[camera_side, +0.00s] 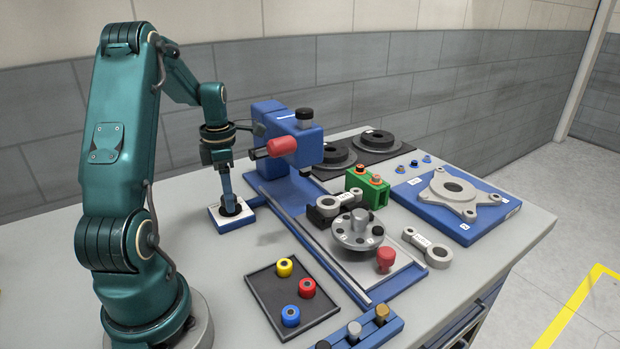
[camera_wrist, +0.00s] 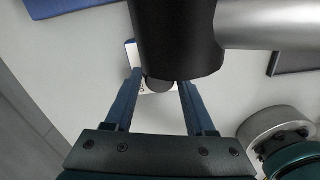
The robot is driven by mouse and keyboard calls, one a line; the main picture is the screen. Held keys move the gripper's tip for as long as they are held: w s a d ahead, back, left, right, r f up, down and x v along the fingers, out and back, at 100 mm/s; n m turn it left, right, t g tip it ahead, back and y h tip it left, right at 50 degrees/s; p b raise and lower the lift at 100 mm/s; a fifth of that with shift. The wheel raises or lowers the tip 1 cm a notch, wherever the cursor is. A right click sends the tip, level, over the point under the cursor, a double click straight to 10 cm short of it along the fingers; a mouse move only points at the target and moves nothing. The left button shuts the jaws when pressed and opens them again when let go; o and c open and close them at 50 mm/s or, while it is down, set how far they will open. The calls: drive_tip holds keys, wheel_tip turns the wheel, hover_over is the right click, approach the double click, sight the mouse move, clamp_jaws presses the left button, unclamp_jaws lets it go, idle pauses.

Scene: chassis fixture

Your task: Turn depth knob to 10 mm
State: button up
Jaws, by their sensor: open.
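A dark round knob (camera_side: 231,206) stands on a white-faced blue block (camera_side: 234,222) at the left of the bench in the side view. Its scale marks are too small to read. My gripper (camera_side: 227,197) points down at the knob from above, with its blue fingers at it. In the wrist view the open fingers (camera_wrist: 160,80) lie either side of a dark round end, likely the knob (camera_wrist: 160,86). Part of the white plate (camera_wrist: 131,52) shows beside it. I cannot tell whether the fingers touch the knob.
A blue fixture head (camera_side: 292,140) with a red handle (camera_side: 281,146) stands close right of my gripper. A large black cylinder (camera_wrist: 178,40) covers much of the wrist view. A dark tray (camera_side: 262,291) with coloured rollers lies in front. Bare bench lies between tray and block.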

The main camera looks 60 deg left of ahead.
drive_tip(key=m, duration=1.3)
drive_tip(key=shift+m, duration=0.4)
drive_tip(key=m, duration=0.4)
clamp_jaws()
drive_tip(key=n, duration=0.3)
drive_tip(key=shift+n, duration=1.9)
